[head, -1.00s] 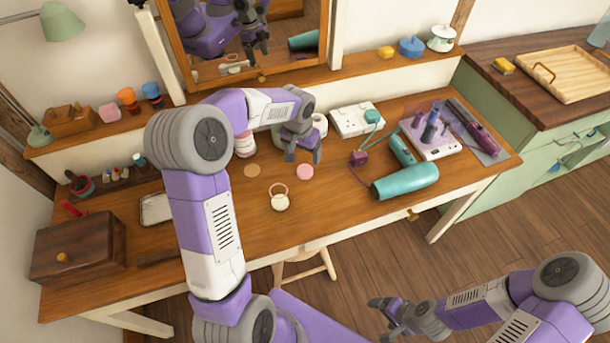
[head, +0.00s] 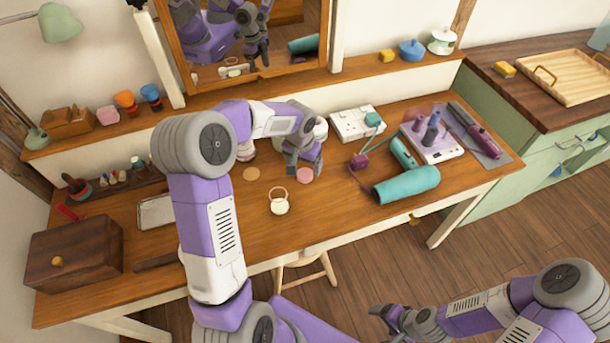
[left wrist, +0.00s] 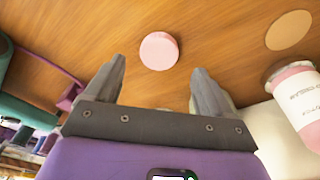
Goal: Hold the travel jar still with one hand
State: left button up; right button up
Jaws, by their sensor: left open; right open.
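A small pale open jar with a pink rim (head: 279,203), which I take for the travel jar, stands on the wooden table (head: 235,222) near its front. A flat pink disc (head: 305,176), perhaps its lid, lies behind it to the right. My left gripper (head: 305,164) is open and empty above and just behind the pink disc. In the left wrist view the disc (left wrist: 159,50) lies beyond the open fingers (left wrist: 159,78), and the jar is not in that view. My right gripper (head: 382,318) is open and empty, off the table at the lower right.
A teal hair dryer (head: 405,186) lies to the right. A wooden box (head: 72,255) stands at the left.

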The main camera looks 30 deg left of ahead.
aim_at(305, 174)
pick_arm(q)
notch_tip(305, 174, down, 4)
jog(key=shift+w+d+r+b, duration=0.1)
jog(key=shift+b, duration=0.55)
jog(key=shift+c, duration=0.2)
jog(key=c, duration=1.1)
jog(key=shift+o, duration=0.2)
notch_tip(305, 174, up, 18)
jog(key=p, duration=0.6)
